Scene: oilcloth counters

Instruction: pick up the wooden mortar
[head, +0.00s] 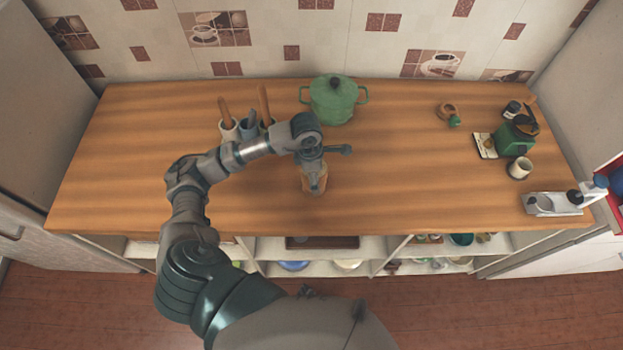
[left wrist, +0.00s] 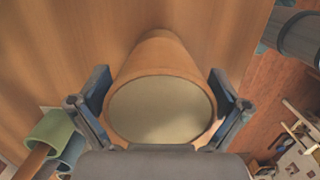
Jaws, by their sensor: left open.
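The wooden mortar (head: 322,173) stands near the front middle of the wooden counter, partly hidden under my left gripper (head: 314,184) in the head view. In the left wrist view the mortar (left wrist: 160,58) is a tan, rounded cup with a pale round top facing the camera. The two fingers of my left gripper (left wrist: 160,78) are open, one on each side of the mortar. A narrow gap seems to show at each side; contact is hard to tell. My right gripper is not in view.
A green lidded pot (head: 333,101) stands behind the mortar. Utensil holders (head: 229,130) with wooden handles stand at the back left, close to my arm. A green coffee maker (head: 515,136) and a white cup (head: 519,168) are at the right. The counter right of the mortar is clear.

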